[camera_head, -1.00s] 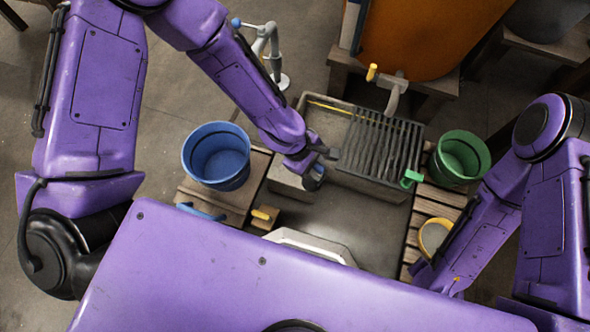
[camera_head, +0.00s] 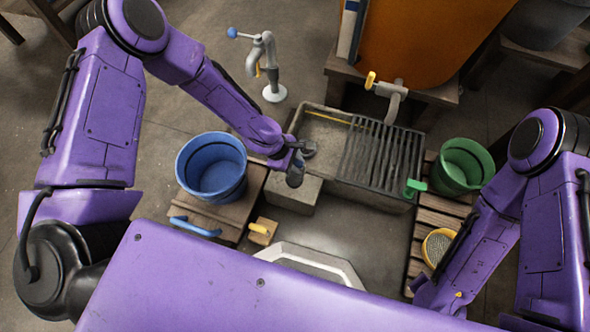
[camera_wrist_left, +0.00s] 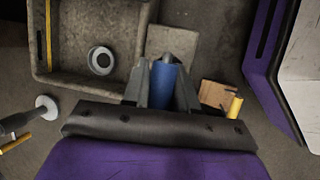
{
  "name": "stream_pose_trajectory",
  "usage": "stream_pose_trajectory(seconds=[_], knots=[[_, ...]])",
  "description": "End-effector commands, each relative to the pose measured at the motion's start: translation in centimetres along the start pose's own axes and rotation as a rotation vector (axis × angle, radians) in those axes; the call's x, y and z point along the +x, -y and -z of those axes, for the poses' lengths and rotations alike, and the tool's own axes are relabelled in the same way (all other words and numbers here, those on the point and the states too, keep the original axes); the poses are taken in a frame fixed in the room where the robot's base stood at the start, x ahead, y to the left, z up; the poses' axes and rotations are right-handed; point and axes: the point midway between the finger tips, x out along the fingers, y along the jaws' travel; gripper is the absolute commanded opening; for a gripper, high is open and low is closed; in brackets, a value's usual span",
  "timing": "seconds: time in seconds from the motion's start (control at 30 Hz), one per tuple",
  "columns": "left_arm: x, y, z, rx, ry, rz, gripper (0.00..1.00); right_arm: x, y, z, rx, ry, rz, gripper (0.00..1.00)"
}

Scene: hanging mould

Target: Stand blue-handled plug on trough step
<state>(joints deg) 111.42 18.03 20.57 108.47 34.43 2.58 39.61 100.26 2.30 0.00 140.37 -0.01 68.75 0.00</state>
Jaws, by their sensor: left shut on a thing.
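My left gripper (camera_head: 294,170) is above the near left end of the grey trough (camera_head: 330,120), beside the stone step (camera_head: 292,195). It is shut on the blue-handled plug, whose blue handle (camera_wrist_left: 163,85) shows between the fingers in the left wrist view. A round drain ring (camera_wrist_left: 101,60) sits in the trough floor, left of the gripper. My right gripper is not in view.
A blue bucket (camera_head: 211,168) stands left of the step, a green bucket (camera_head: 460,165) right of the trough. A grate (camera_head: 382,150) covers the trough's right part. A yellow-handled piece (camera_head: 262,231) stands near the step. A tap (camera_head: 268,65) rises behind.

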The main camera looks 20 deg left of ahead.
Motion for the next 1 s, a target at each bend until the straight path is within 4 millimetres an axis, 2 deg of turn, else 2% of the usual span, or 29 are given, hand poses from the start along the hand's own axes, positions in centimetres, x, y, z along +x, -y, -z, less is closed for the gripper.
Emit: stream_pose_trajectory(seconds=[0.17,0.3,0.63,0.67,0.7,0.73,1.0], knots=[[1.5,-0.7,1.2,0.000,0.000,0.000,0.00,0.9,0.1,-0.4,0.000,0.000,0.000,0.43],[4.1,-0.1,2.3,-0.001,0.001,0.001,0.00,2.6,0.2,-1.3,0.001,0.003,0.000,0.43],[4.2,-0.1,2.3,0.000,0.000,0.001,0.00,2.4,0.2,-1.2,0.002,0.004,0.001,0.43],[4.1,-0.1,2.3,0.000,0.000,0.001,0.37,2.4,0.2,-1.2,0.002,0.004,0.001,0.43],[4.1,-0.1,2.3,0.000,0.000,0.001,0.50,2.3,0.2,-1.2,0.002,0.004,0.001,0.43],[4.1,-0.1,2.3,0.000,0.000,0.001,0.53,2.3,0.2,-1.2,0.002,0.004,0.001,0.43],[3.9,-0.2,2.2,0.001,0.001,0.000,0.53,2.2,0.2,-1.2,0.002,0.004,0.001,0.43]])
